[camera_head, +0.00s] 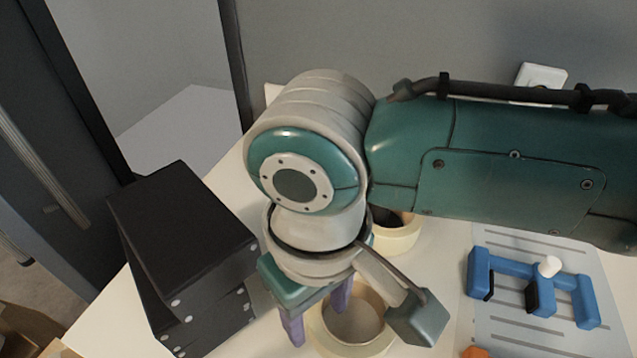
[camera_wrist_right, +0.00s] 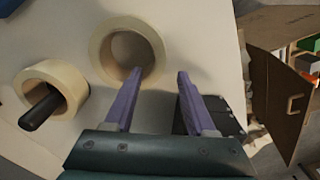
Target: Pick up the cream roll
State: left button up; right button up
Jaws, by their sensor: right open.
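A cream roll (camera_head: 350,347) lies flat on the white table below my right gripper, and it also shows in the right wrist view (camera_wrist_right: 100,48). A second cream roll (camera_head: 404,240) is partly hidden behind my right arm. In the wrist view this second roll (camera_wrist_right: 70,78) has a dark rod-like thing in its hole. My right gripper (camera_head: 316,318) points down with its purple fingers apart and nothing between them. In the wrist view the gripper (camera_wrist_right: 158,76) has its left fingertip close to the first roll's rim; I cannot tell if they touch. My left gripper is not in view.
Black boxes (camera_head: 185,230) are stacked at the left, close to the gripper. A blue piece with a white knob (camera_head: 515,285) lies on a grey lined sheet (camera_head: 600,300) at the right. An orange thing (camera_head: 475,352) is at the bottom edge. A wall stands behind.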

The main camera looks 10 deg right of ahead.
aim_at(321, 333)
jog(key=f, duration=0.1)
jog(key=f+b, duration=0.1)
jog(key=f, duration=0.3)
jog(key=shift+s+d+f+b, duration=0.15)
jog(key=shift+s+f+b, duration=0.1)
jog(key=shift+b, duration=0.15)
jog(key=c, duration=0.6)
grip_shut()
